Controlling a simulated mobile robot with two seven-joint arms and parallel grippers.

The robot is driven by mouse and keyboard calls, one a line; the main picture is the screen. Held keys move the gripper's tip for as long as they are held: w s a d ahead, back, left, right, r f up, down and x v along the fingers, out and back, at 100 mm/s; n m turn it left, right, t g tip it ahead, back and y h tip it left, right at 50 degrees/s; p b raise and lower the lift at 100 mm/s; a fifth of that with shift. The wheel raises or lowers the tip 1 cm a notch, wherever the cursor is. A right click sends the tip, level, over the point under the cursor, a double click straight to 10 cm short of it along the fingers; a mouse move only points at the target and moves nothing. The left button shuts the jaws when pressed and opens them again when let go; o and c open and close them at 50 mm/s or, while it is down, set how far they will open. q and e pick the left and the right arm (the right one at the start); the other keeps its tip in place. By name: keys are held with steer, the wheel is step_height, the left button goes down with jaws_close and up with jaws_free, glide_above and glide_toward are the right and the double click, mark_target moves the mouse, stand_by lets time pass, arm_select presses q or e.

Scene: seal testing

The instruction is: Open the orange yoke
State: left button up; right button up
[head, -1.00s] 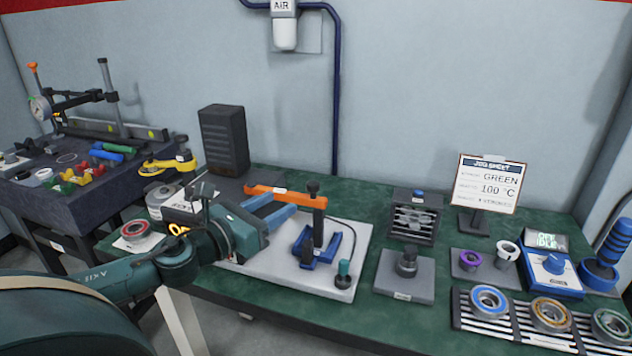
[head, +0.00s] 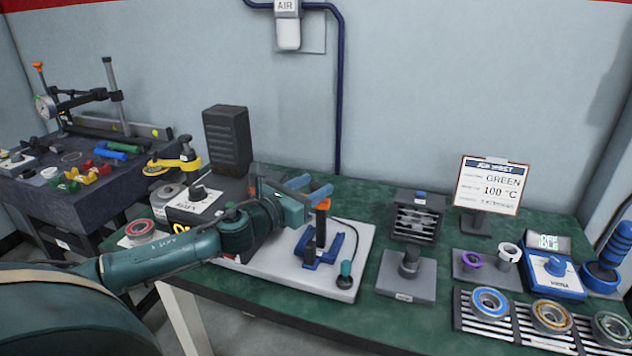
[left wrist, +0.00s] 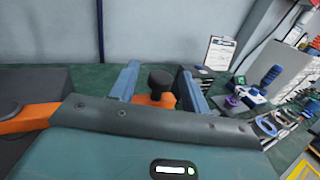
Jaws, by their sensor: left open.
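The orange yoke (head: 323,204) stands above a blue fixture (head: 322,250) on a pale plate (head: 345,285) in the head view; my left gripper hides most of its bar. In the left wrist view, an orange bar shows at the left (left wrist: 35,117), and the yoke's orange end (left wrist: 155,100) carries a black knob (left wrist: 160,80). My left gripper (head: 313,187) is open, its two blue fingers on either side of the knob, with visible gaps. Whether a finger touches the yoke cannot be told. My right gripper is out of view.
A dark finned block (head: 416,215) and a grey post on a base (head: 408,268) stand right of the plate. A tall black box (head: 227,140) is behind my left arm.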

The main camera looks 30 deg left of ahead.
arm_select(q)
steer(key=shift+w+d, duration=0.2)
steer(key=shift+w, duration=0.55)
steer(key=shift+c, duration=0.6)
jaws_close()
